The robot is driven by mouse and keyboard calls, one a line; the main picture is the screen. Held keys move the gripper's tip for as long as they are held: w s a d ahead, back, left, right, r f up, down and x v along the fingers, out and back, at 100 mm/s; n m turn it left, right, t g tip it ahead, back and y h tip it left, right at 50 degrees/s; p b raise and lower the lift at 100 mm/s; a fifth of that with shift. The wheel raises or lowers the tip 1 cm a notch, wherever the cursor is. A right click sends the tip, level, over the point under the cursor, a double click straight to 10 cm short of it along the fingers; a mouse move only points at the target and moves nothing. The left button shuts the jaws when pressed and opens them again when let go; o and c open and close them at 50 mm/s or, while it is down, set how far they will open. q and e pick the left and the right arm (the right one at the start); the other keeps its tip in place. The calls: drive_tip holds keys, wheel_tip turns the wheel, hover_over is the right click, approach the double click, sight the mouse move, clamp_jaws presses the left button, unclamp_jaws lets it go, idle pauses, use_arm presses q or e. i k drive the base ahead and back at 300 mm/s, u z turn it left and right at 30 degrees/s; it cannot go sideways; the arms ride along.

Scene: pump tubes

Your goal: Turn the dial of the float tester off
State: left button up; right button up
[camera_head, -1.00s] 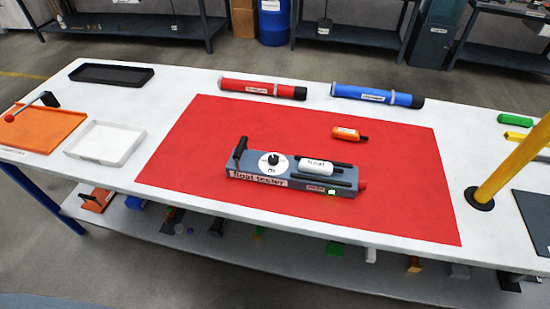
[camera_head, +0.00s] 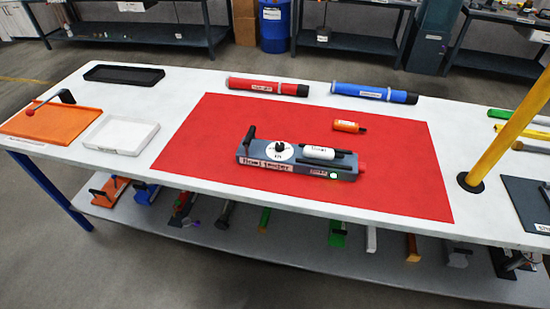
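The float tester (camera_head: 298,160) is a grey-blue box lying on a red mat (camera_head: 215,150) on the white workbench. Its dial (camera_head: 280,151) is a white disc with a black knob, on the left part of its top. The exact setting of the knob is too small to read. A white float (camera_head: 319,152) lies in the tester to the right of the dial. A small green light (camera_head: 334,175) shows on the front, and a black handle (camera_head: 248,137) stands at the left end. Neither of my grippers is in view.
A red tube (camera_head: 268,86) and a blue tube (camera_head: 374,93) lie behind the mat. An orange float (camera_head: 348,127) lies on it. Trays, including a white tray (camera_head: 121,136), are at the left. A yellow post (camera_head: 508,130) stands at the right. The mat's front is clear.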

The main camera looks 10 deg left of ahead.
sight(280, 147)
drive_tip(key=k, duration=0.9)
drive_tip(key=u, duration=1.15)
drive_tip(key=i, duration=1.55)
drive_tip(key=z, duration=0.4)
